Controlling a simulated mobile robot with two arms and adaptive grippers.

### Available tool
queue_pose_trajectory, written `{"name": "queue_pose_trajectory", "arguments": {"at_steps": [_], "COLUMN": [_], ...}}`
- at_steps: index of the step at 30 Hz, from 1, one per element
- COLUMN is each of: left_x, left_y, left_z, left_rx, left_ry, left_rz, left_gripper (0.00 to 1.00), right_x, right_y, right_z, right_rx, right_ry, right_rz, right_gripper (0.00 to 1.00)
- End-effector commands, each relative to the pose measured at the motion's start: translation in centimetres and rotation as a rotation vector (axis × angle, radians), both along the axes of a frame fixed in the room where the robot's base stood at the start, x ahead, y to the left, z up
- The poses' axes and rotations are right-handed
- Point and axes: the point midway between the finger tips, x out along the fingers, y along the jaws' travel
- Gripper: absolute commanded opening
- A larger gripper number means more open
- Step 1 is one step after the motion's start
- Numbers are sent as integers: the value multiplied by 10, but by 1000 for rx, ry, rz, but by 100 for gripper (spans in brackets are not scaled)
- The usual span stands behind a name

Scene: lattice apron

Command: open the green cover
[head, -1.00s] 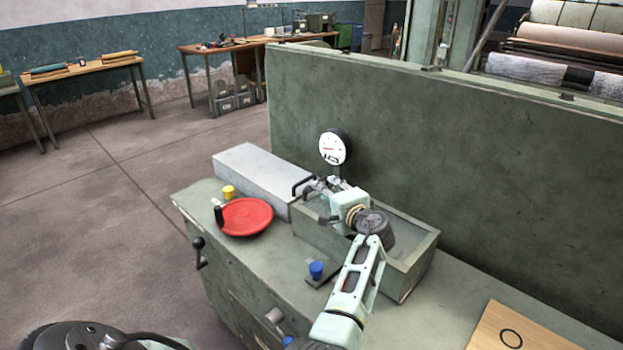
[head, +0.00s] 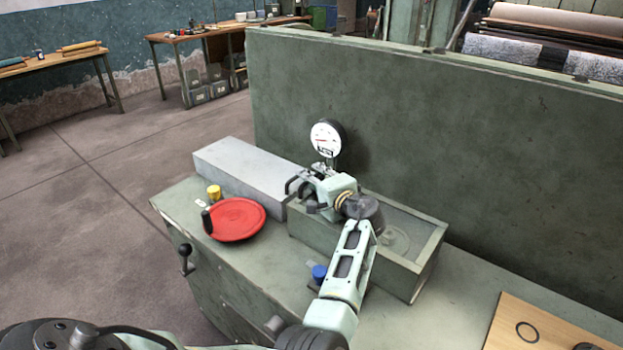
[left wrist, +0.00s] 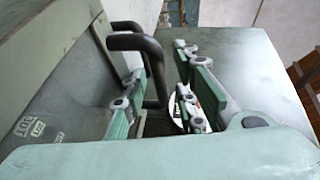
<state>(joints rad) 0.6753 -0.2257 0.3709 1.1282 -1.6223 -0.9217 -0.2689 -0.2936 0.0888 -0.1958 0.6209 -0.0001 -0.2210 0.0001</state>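The green box (head: 405,273) stands on the bench in the head view, with a raised rim and a recessed top that shows a faint round shape. I cannot tell where its cover's edge runs. A black bar handle (head: 292,184) stands at its left end, beside a pale grey block. My left gripper (head: 311,190) is at this handle, coming from the right. In the left wrist view the handle (left wrist: 137,42) shows between the spread fingers of the left gripper (left wrist: 165,100), nearer the left finger. The fingers do not look closed on it. My right gripper is not in view.
The long pale grey block (head: 238,165) lies left of the box. A red disc (head: 237,220), a yellow knob (head: 214,192) and a blue knob (head: 319,272) are on the bench. A gauge (head: 326,138) stands close behind the gripper, before a tall green panel (head: 430,130).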

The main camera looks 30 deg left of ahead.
Motion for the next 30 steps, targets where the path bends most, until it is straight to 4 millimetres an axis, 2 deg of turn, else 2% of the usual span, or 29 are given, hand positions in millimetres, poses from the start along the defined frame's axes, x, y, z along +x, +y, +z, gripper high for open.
{"name": "queue_pose_trajectory", "arguments": {"at_steps": [1, 3, 8, 16, 24, 30], "left_x": [0, 0, 0, -1, -1, -1], "left_y": [0, 0, 1, 1, 2, 7], "left_z": [0, 0, 0, -1, 0, 10], "left_rx": [0, 0, 0, 0, 4, 33], "left_ry": [0, 0, 1, 3, 4, 2], "left_rz": [0, 0, 1, 2, 2, 2], "left_gripper": [20, 14, 0, 0, 0, 0], "right_x": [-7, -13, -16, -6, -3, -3], "right_y": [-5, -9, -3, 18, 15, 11], "right_z": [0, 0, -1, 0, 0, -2], "right_rx": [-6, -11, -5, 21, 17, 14], "right_ry": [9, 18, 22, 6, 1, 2], "right_rz": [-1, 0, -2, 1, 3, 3], "right_gripper": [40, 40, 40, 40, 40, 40]}}
